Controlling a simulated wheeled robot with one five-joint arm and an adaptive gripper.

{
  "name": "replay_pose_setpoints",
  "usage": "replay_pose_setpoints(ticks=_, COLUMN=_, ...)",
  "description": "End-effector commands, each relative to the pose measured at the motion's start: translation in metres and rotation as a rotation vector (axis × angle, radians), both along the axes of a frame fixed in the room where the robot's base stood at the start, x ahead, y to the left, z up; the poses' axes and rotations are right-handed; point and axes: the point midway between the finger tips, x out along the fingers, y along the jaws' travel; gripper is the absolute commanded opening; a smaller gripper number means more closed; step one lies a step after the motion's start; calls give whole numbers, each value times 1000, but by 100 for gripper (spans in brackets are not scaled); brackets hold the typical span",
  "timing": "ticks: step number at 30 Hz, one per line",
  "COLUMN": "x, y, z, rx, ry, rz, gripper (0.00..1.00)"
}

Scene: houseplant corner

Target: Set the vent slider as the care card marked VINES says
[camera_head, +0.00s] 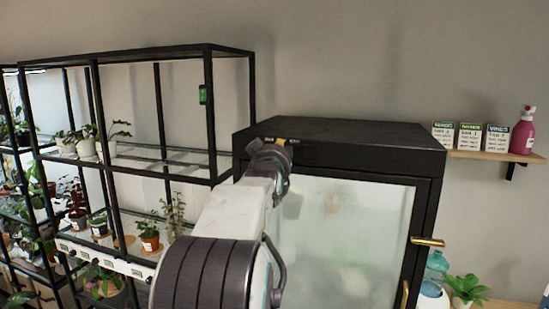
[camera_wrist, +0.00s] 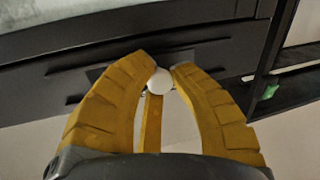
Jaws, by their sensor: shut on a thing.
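The vent slider's round white knob (camera_wrist: 158,83) shows in the wrist view between the tips of my gripper (camera_wrist: 160,74). The yellow fingers are shut on it. Behind it is a dark slotted panel (camera_wrist: 205,52); the slider's marks cannot be made out. In the head view my gripper (camera_head: 283,141) is at the top front of the dark cabinet (camera_head: 370,133), mostly hidden by my arm, and the knob is hidden. The care card that seems to read VINES (camera_head: 497,138) is the rightmost of three on the wall shelf; its small lines are hard to read.
The wall shelf (camera_head: 495,157) also holds a pink spray bottle (camera_head: 523,132). The cabinet's frosted door (camera_head: 345,240) has a brass handle (camera_head: 427,241). A black plant rack (camera_head: 160,150) stands left. A green plant (camera_head: 466,289) stands at lower right.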

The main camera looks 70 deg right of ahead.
Motion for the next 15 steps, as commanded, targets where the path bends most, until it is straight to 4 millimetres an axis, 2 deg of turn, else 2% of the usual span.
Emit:
replay_pose_setpoints(ticks=8, x=-1, y=0, z=1, rx=-1, ry=-1, rz=-1, gripper=0)
replay_pose_setpoints(ticks=9, x=0, y=0, z=1, rx=-1, ry=-1, rz=-1, gripper=21)
replay_pose_setpoints(ticks=15, x=-1, y=0, z=0, rx=0, ry=-1, rz=-2, gripper=39)
